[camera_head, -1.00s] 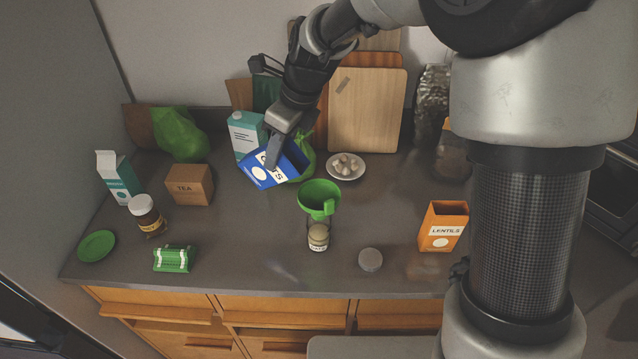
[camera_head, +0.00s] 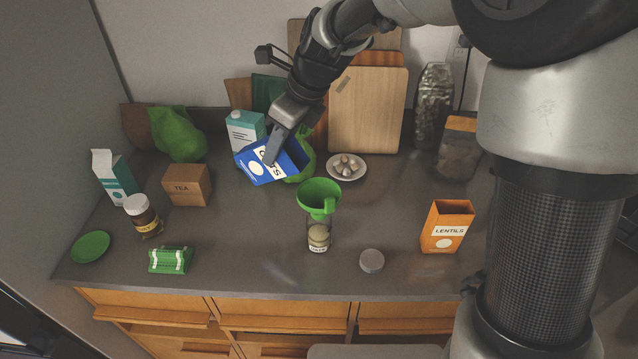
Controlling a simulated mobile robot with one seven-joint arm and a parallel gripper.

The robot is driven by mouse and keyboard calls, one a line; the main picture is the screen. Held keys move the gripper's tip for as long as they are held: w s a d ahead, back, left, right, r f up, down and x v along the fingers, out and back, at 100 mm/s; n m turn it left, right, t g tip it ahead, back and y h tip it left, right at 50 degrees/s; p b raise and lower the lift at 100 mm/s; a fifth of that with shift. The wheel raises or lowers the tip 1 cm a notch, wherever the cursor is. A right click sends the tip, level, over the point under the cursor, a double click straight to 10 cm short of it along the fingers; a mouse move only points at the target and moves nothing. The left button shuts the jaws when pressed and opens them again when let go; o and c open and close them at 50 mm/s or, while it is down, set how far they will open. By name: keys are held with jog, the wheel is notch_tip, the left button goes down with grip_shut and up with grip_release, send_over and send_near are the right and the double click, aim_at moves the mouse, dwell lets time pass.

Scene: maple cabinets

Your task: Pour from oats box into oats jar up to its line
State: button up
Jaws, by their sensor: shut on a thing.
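The blue oats box (camera_head: 259,167) with a white label is tilted, its lower end toward the left, at the back middle of the counter. My gripper (camera_head: 272,155) is shut on it from above. The oats jar (camera_head: 318,238) is a small glass jar with pale contents in its lower part and a label. A green funnel (camera_head: 319,196) sits in its mouth. The box is up and left of the funnel, apart from it. The jar's line is too small to make out.
An orange lentils box (camera_head: 446,228) stands right of the jar, a grey lid (camera_head: 371,260) nearer. A plate of eggs or similar (camera_head: 346,167) lies behind. Left are a tea box (camera_head: 187,185), brown jar (camera_head: 143,214), carton (camera_head: 114,175), green dish (camera_head: 90,246) and green pack (camera_head: 170,259).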

aim_at(289, 142)
jog(key=shift+s+d+r+t+y+b, duration=0.1)
jog(key=shift+d+r+t+y+b, duration=0.3)
jog(key=shift+b, duration=1.9)
jog(key=shift+s+r+t+y+b, duration=0.15)
jog(key=shift+y+b, duration=0.5)
jog(key=shift+b, duration=1.6)
jog(key=shift+d+r+t+y+b, duration=0.25)
jog(key=shift+y+b, duration=0.3)
jog(key=shift+b, duration=1.75)
jog(key=shift+s+d+r+t+y+b, duration=0.3)
jog(key=shift+d+b, duration=0.2)
jog(key=shift+b, duration=0.4)
jog(key=shift+s+d+r+t+y+b, duration=0.15)
jog(key=shift+d+y+b, duration=0.3)
jog(key=shift+b, duration=0.45)
